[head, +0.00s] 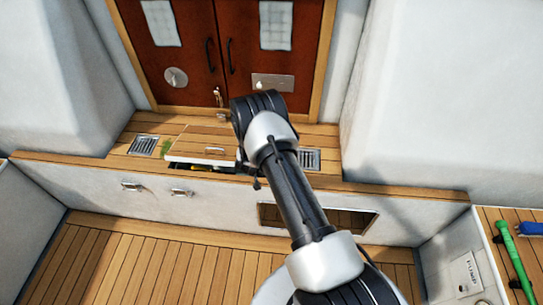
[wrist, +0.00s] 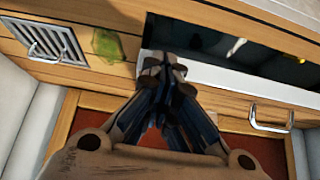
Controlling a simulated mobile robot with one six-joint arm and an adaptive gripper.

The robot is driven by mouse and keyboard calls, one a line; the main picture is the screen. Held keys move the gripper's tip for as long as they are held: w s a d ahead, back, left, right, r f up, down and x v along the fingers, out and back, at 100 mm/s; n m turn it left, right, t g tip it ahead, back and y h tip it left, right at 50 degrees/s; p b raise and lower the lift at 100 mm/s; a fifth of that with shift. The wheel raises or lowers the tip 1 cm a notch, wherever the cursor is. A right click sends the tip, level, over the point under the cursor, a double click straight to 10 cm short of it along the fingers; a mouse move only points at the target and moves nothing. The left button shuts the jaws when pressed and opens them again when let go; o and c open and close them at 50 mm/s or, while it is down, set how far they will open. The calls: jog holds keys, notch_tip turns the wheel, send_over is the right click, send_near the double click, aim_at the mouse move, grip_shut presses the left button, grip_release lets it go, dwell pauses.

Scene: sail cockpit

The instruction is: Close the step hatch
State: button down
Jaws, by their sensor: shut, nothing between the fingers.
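The step hatch lid (head: 195,143) is a slatted wooden panel in the step, with a small metal handle (head: 213,149) near its front edge. That edge stands raised, with a dark gap (head: 188,166) below it. In the wrist view the dark opening (wrist: 215,38) shows above the lid's pale edge (wrist: 235,79), and the handle (wrist: 270,118) is at right. My gripper (wrist: 163,64) is shut and empty, over the pale edge near one end of the lid. Whether it touches the lid I cannot tell. In the head view my arm hides the gripper and part of the lid.
Metal grates (head: 143,145) (head: 309,159) flank the lid. A green patch (wrist: 108,45) lies beside a grate in the wrist view. Red-brown doors (head: 185,60) stand behind the step. A green tool (head: 513,262) lies at right. The slatted floor (head: 130,265) in front looks clear.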

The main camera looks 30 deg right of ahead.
notch_tip(320, 180, down, 3)
jog(key=shift+s+r+b, duration=0.15)
jog(key=shift+r+b, duration=0.05)
jog(key=shift+b, duration=0.25)
jog(key=shift+s+a+f, duration=0.15)
jog(key=shift+a+f, duration=0.15)
jog(key=shift+f, duration=0.45)
notch_tip(320, 180, up, 5)
jog(key=p, duration=0.3)
jog(key=s+a+f+p, duration=0.1)
jog(key=s+a+f, duration=0.3)
jog(key=s, duration=0.4)
jog(key=shift+a+f, duration=0.15)
jog(key=shift+a, duration=0.5)
